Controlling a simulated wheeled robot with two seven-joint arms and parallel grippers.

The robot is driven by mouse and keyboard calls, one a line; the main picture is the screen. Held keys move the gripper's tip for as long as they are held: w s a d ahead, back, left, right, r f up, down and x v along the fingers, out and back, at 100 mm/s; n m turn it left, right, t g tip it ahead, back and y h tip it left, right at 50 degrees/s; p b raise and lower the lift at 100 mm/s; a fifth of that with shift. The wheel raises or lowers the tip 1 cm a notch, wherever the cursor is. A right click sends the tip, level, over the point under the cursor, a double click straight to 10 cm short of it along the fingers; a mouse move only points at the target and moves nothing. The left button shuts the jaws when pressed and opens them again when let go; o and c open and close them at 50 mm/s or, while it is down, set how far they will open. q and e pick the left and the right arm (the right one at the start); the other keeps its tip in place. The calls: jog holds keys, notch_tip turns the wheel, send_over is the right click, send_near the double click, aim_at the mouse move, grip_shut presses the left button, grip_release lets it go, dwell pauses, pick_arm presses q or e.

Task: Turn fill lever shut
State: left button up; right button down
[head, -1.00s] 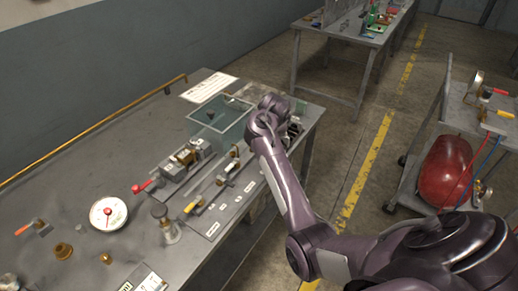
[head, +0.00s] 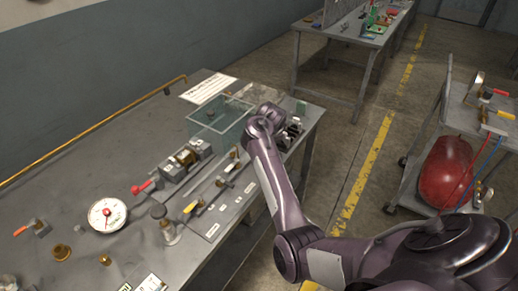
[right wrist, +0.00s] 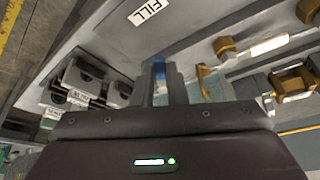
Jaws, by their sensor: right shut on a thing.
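In the right wrist view a white FILL label (right wrist: 148,12) sits on the grey panel (right wrist: 110,32). Below it, a small blue part (right wrist: 159,64), which looks like the fill lever's handle, shows between the fingertips of my right gripper (right wrist: 160,82). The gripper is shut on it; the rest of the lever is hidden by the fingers. In the head view my right arm reaches over the bench's right end, and its wrist hides the fingers and the lever. My left gripper is not in view.
A clear tank (head: 215,122) stands beside my right wrist. A cart with a red tank (head: 445,172) stands at right.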

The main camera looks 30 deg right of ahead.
jog(key=shift+a+r+m+p, duration=0.25)
jog(key=shift+m+p, duration=0.15)
jog(key=shift+p, duration=0.45)
jog(key=a+m+h+p, duration=0.1)
jog(key=m+p, duration=0.3)
jog(key=p, duration=0.1)
jog(key=shift+w+a+g+h, duration=0.35)
jog(key=shift+w+g+h, duration=0.05)
jog(key=shift+w+a+m+p, duration=0.15)
jog(key=shift+m+p, duration=0.15)
jog(key=shift+m, duration=0.1)
jog(key=shift+w+a+m+h, duration=0.1)
jog(key=shift+a+m+h, duration=0.1)
jog(key=shift+m+h, duration=0.15)
jog(key=shift+w+a+f+m+g+h+p, duration=0.25)
jog(key=shift+w+m+g+p, duration=0.1)
jog(key=shift+m, duration=0.6)
jog(key=shift+w+a+m+g+b, duration=0.3)
jog(key=shift+m+b, duration=0.2)
jog(key=shift+m, duration=0.5)
jog(key=shift+w+m+g+h+b, duration=0.3)
jog(key=shift+m+b, duration=0.1)
jog(key=shift+m, duration=0.3)
